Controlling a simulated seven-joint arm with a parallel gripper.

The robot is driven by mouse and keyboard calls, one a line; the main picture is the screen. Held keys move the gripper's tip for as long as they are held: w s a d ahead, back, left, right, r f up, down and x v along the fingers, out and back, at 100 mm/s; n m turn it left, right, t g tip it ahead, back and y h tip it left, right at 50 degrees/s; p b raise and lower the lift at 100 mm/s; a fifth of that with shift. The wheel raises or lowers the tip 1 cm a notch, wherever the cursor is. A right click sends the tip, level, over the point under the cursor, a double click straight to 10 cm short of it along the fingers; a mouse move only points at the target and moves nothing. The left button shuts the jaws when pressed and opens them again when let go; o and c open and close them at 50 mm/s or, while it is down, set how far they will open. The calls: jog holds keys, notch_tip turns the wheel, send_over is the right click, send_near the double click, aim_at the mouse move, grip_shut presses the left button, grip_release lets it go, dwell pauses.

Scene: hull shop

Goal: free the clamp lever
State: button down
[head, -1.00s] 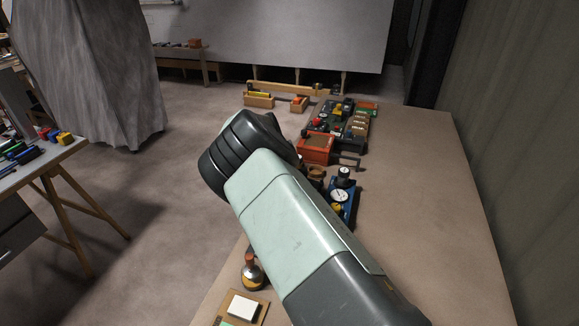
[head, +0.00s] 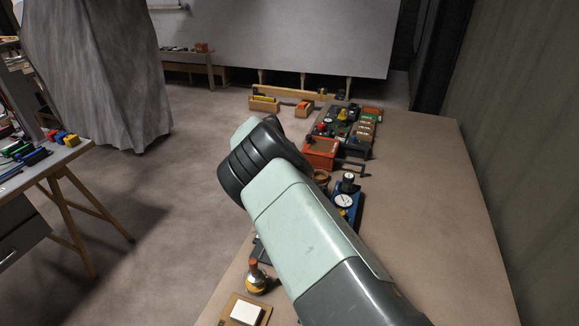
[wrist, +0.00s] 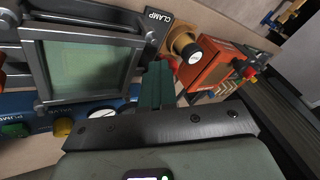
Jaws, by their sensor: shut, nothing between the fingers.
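A dark plate marked CLAMP (wrist: 158,20) is at the top of the wrist view, beside a grey metal frame around a pale green pane (wrist: 85,68). I cannot make out the clamp lever clearly. My gripper (wrist: 157,84) shows as dark green fingers, shut and empty, just right of the frame and below the plate. I cannot tell whether the fingers touch anything. In the head view my own arm hides the gripper and the clamp.
A blue panel (wrist: 35,127) with knobs and a gauge lies below the frame. A brown round part (wrist: 182,40) and an orange box (wrist: 214,64) stand to the right. In the head view, a flask (head: 256,279) stands near the bench's left edge; the bench's right side (head: 430,230) is clear.

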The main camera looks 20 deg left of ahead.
jog(key=shift+a+r, duration=0.1)
jog(key=s, duration=0.1)
jog(key=s+r, duration=0.1)
jog(key=s, duration=0.2)
jog(key=shift+d+r, duration=0.2)
jog(key=shift+d, duration=0.15)
jog(key=a+v, duration=0.1)
jog(key=v, duration=0.8)
jog(key=shift+w+a+r, duration=0.2)
jog(key=shift+a+r, duration=0.15)
